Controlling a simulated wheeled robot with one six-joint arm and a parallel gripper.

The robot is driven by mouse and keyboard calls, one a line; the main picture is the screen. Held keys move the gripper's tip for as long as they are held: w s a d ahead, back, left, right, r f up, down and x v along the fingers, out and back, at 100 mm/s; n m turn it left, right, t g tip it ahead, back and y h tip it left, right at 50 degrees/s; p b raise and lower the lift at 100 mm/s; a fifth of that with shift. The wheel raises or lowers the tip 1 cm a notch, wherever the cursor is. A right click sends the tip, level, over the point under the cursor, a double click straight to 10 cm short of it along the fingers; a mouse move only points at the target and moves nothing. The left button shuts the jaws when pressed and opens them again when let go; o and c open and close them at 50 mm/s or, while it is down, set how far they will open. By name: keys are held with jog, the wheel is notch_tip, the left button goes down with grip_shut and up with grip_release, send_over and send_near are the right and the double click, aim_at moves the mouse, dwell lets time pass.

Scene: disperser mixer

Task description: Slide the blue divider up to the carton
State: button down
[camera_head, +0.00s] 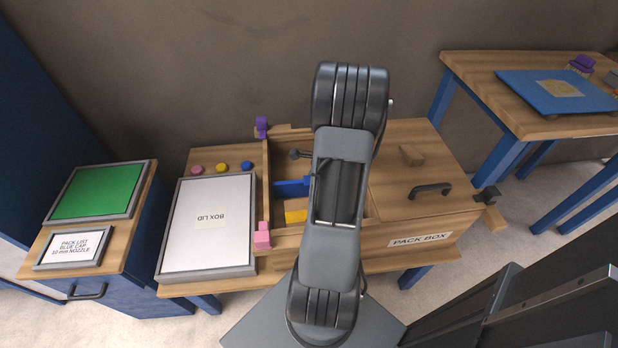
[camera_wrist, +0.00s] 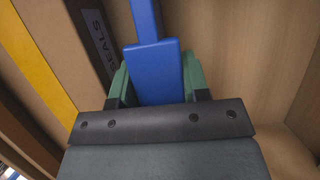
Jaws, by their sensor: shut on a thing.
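The blue divider (camera_head: 292,188) stands inside the open left part of the wooden pack box (camera_head: 420,235). In the wrist view, my gripper (camera_wrist: 157,88) has its green fingers on both sides of the divider's wide blue block (camera_wrist: 158,68) and is shut on it. A narrower blue bar runs on from the block. To the left is a tan carton (camera_wrist: 62,45) with a dark side lettered SEALS. A narrow gap shows between this side and the blue bar. My arm hides the gripper in the head view.
A yellow piece (camera_wrist: 35,60) lies left of the carton and shows in the head view (camera_head: 296,215). Bare wooden floor lies right of the divider in the wrist view (camera_wrist: 225,45). The box lid (camera_head: 210,235) lies left of the box. Purple (camera_head: 261,127) and pink (camera_head: 262,236) pieces sit at its left corners.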

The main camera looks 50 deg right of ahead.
jog(key=c, duration=0.6)
grip_release()
jog(key=shift+r, duration=0.15)
